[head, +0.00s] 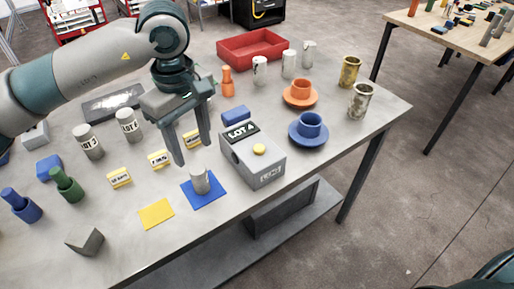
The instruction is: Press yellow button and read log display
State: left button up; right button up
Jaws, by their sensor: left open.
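A grey box device (240,155) stands right of the table's middle. The cylinder stands on a blue square mat (203,192). I see nothing between the fingers. My right gripper is not in view.
A yellow square mat (156,214) lies left of the blue one. Yellow labels (120,177) stand in a row. An orange cup (300,91) and a blue cup (310,125) sit on saucers right of the device. A red tray (253,50) is at the back.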

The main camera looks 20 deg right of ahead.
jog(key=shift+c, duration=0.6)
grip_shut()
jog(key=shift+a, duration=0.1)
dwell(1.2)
